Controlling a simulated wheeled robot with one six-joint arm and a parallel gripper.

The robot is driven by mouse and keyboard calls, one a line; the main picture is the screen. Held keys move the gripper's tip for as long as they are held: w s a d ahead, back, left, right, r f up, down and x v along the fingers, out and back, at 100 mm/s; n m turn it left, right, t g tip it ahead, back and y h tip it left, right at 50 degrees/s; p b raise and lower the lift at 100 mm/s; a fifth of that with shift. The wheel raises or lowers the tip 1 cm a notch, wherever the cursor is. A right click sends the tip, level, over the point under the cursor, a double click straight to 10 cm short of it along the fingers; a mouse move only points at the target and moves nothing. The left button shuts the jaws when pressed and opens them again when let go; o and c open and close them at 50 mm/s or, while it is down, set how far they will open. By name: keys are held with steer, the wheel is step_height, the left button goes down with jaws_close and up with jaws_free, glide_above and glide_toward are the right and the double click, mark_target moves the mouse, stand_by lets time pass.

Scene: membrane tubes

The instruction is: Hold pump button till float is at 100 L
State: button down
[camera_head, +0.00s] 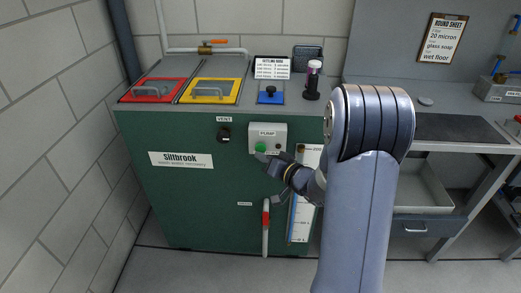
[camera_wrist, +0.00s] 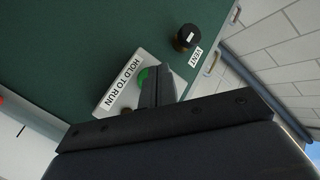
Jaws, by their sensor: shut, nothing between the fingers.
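The pump panel (camera_head: 281,131) is a pale box on the front of the green tank cabinet (camera_head: 160,200). Its green button (camera_head: 261,147) shows just above my gripper (camera_head: 262,158). In the wrist view my gripper (camera_wrist: 157,82) is shut and empty, with its fingertips over the green button (camera_wrist: 142,76), partly hiding it. Contact and whether the button is pressed cannot be told. The "HOLD TO RUN" plate (camera_wrist: 122,86) is tilted in that view. The level gauge (camera_head: 301,213) is a white strip with blue markings; my arm hides part of it, and the float reading is unclear.
A vent knob (camera_head: 224,134) sits left of the panel and shows in the wrist view (camera_wrist: 187,38). A red-handled drain valve (camera_head: 265,217) is below. Red (camera_head: 152,90) and yellow (camera_head: 211,91) lids top the cabinet. A bench (camera_head: 455,128) stands right.

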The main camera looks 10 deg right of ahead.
steer(key=shift+w, duration=0.1)
stand_by(0.6)
steer(key=shift+w+d, duration=0.1)
steer(key=shift+w, duration=0.2)
steer(key=shift+w+d+p, duration=0.2)
steer(key=shift+w+p, duration=0.15)
steer(key=shift+w, duration=0.2)
stand_by(6.5)
